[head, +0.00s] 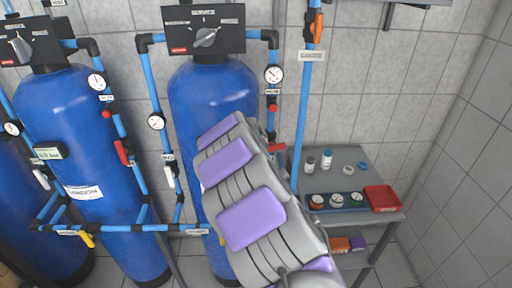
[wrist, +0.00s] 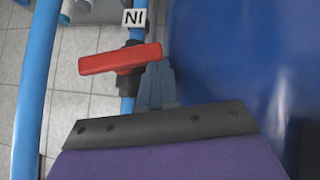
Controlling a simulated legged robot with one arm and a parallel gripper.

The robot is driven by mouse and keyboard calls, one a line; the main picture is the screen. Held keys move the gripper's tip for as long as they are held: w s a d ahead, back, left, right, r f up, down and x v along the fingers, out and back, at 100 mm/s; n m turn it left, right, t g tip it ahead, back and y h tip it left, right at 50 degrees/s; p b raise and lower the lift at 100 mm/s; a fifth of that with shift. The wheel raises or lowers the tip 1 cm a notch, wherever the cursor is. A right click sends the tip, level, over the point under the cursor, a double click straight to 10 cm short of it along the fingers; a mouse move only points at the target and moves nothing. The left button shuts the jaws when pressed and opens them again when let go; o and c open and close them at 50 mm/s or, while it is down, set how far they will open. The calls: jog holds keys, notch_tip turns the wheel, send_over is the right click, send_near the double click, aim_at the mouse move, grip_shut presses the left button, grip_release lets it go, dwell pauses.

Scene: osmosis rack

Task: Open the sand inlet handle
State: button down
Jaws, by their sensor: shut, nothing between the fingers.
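A red valve handle (wrist: 120,60) lies crosswise to its vertical blue pipe in the wrist view, slightly tilted. A white tag (wrist: 135,18) with upside-down letters "IN" sits by it on the pipe. In the head view a red handle (head: 277,148) shows on the pipe right of the middle blue tank (head: 205,95), just beyond my arm. My gripper (wrist: 157,78) is shut and empty, its grey fingers beside the handle's right end in the wrist view. I cannot tell whether they touch it. My arm hides the fingers in the head view.
A tall blue pipe (head: 304,100) stands right of the handle; a blue pipe (wrist: 36,80) also shows at the left in the wrist view. A grey shelf (head: 345,158) with bottles and a red tray (head: 382,198) stands at right. Another blue tank (head: 65,110) is at left.

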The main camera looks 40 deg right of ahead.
jog(key=shift+h, duration=0.4)
jog(key=shift+w+a+f+n, duration=0.1)
jog(key=shift+a+f+n, duration=0.05)
jog(key=shift+f, duration=0.3)
jog(key=shift+w+a+f+n, duration=0.1)
jog(key=shift+a+f+n, duration=0.05)
jog(key=shift+f, duration=0.25)
